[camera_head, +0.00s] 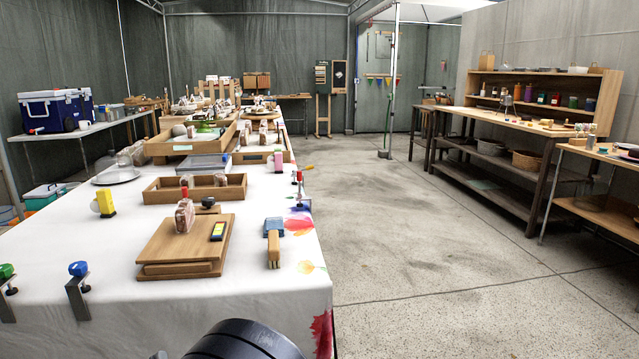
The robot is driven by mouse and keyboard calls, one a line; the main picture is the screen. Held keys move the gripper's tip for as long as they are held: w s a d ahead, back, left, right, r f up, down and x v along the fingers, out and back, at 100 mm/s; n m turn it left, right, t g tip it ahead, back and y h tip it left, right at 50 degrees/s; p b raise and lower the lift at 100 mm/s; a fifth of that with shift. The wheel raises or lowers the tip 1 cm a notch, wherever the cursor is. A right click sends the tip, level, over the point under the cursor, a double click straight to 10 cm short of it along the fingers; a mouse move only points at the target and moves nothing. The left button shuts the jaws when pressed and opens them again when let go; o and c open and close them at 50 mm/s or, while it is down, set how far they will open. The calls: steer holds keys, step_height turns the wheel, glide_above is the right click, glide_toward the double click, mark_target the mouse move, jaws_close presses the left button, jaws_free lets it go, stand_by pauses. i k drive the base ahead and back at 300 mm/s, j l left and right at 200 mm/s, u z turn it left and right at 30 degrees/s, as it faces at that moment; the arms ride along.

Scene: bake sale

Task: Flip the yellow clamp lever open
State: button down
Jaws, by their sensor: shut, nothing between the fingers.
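I cannot surely tell which thing is the yellow clamp lever. A small orange-yellow piece (308,167) sticks out at the right edge of the long white-covered table (120,262); it is too small to tell its shape or position. A clamp with a red top (298,180) stands nearer on that same edge. A clamp with a blue knob (78,268) and one with a green knob (7,271) sit on the near left edge. A yellow block with a cream round part (106,204) stands on the table's left. My gripper is out of view; only a dark rounded part of my arm shows at the bottom.
A wooden board (180,245) with a pink-brown jar (185,215) and a yellow-and-black item (217,231) lies near the front. A brush (273,245) is beside it. A wooden tray (160,192) is behind. The concrete floor right of the table is clear.

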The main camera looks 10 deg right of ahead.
mark_target(312, 166)
steer(key=k, duration=0.55)
steer(key=z, duration=0.8)
steer(key=i+l, duration=0.15)
steer(key=i, duration=0.15)
steer(key=i+l, duration=0.15)
steer(key=i, duration=0.15)
steer(key=i+l+u, duration=0.15)
steer(key=i, duration=0.3)
steer(key=i+l+u, duration=0.1)
steer(key=i, duration=0.4)
steer(key=i+l+u, duration=0.15)
steer(key=i+l, duration=0.15)
steer(key=i, duration=0.15)
steer(key=i+l+u, duration=0.1)
steer(key=i+l, duration=0.2)
steer(key=i, duration=0.15)
steer(key=i+u, duration=0.2)
steer(key=i, duration=0.3)
steer(key=u, duration=0.15)
